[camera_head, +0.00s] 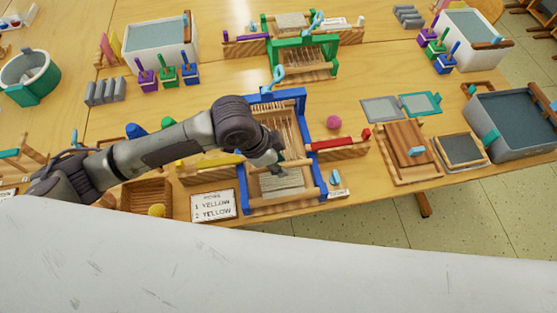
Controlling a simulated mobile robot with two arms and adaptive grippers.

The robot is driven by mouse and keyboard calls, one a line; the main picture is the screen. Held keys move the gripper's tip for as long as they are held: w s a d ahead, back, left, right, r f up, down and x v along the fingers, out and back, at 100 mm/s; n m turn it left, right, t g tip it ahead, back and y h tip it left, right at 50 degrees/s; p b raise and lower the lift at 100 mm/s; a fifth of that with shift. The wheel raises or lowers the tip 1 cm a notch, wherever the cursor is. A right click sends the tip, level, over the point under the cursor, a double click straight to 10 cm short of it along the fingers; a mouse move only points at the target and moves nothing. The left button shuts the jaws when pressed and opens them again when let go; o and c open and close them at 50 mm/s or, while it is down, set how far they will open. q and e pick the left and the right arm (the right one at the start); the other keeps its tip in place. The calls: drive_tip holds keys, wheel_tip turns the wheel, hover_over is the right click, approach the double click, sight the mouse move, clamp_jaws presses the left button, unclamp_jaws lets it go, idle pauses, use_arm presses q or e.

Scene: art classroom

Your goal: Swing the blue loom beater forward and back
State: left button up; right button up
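The blue loom (316,178) stands at the front middle of the table, with a blue frame and a blue top bar (268,97). Pale warp threads and a woven patch (280,182) lie inside it. I cannot tell exactly which blue part is the beater. My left arm comes in from the left and covers the loom's left side. My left gripper (278,160) points down inside the frame, over the warp. Its dark fingers are small and partly hidden; I cannot tell whether they touch anything. My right gripper is out of view.
A rack with a red end (340,145) and a pink ball (334,122) are close on the right. A green loom (302,42) stands behind.

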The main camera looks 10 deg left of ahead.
use_arm(q)
clamp_jaws()
drive_tip(key=shift+w+r+p, duration=0.25)
drive_tip(key=shift+p, duration=0.15)
drive_tip(key=w+a+r+n+g+h+p, duration=0.1)
drive_tip(key=w+a+g, duration=0.1)
drive_tip(key=w+g, duration=0.3)
drive_tip(key=shift+w+a+r+h+p, duration=0.2)
drive_tip(key=shift+w+a+h+p, duration=0.15)
drive_tip(key=shift+w, duration=1.05)
